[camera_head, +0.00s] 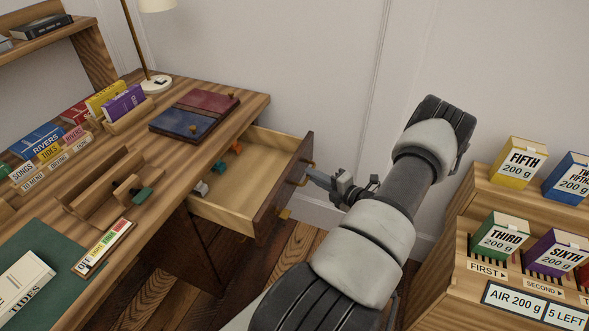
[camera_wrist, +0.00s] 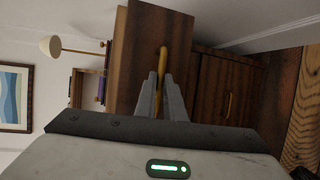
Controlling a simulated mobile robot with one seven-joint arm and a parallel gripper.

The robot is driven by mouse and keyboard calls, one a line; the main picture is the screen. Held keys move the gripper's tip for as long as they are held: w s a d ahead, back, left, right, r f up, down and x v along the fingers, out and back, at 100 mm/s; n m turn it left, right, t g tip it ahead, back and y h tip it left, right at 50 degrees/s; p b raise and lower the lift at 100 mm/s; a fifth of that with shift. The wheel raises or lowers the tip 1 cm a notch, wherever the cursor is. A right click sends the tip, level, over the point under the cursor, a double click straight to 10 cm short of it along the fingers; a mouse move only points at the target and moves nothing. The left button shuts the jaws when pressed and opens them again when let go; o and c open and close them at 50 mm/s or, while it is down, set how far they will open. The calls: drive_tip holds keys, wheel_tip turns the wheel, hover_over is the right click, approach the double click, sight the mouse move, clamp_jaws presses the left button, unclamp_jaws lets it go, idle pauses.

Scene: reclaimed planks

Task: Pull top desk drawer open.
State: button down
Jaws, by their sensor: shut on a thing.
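The top desk drawer (camera_head: 238,201) stands well out from the wooden desk (camera_head: 249,104), with small items inside, among them an orange one and a teal one. Its dark front (camera_head: 283,186) carries a brass handle, which my gripper (camera_head: 314,178) meets in the head view. In the wrist view the handle (camera_wrist: 163,62) runs between the two fingers of my gripper (camera_wrist: 161,88), which are shut on it. The drawer front (camera_wrist: 140,50) fills the middle of that view. A lower front with its own brass handle (camera_wrist: 227,105) shows beyond it. The exact finger contact is small in the head view.
A red book (camera_head: 208,101) and a blue book (camera_head: 182,124) lie on the desk near the open drawer. A lamp (camera_head: 157,84) stands at the back. A wooden rack (camera_head: 452,262) with several labelled boxes is at right. Bare floor shows below the drawer.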

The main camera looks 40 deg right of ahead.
drive_tip(key=shift+s+d, duration=0.35)
drive_tip(key=shift+s, duration=0.45)
drive_tip(key=shift+s+d, duration=0.3)
drive_tip(key=shift+s, duration=0.5)
drive_tip(key=shift+s+d, duration=0.35)
drive_tip(key=shift+s, duration=0.45)
drive_tip(key=c, duration=1.8)
unclamp_jaws()
drive_tip(key=shift+c, duration=0.2)
drive_tip(key=s+r+p, duration=0.2)
drive_tip(key=s+r, duration=0.1)
drive_tip(key=s, duration=1.4)
drive_tip(key=shift+r, duration=0.2)
drive_tip(key=shift+o, duration=0.2)
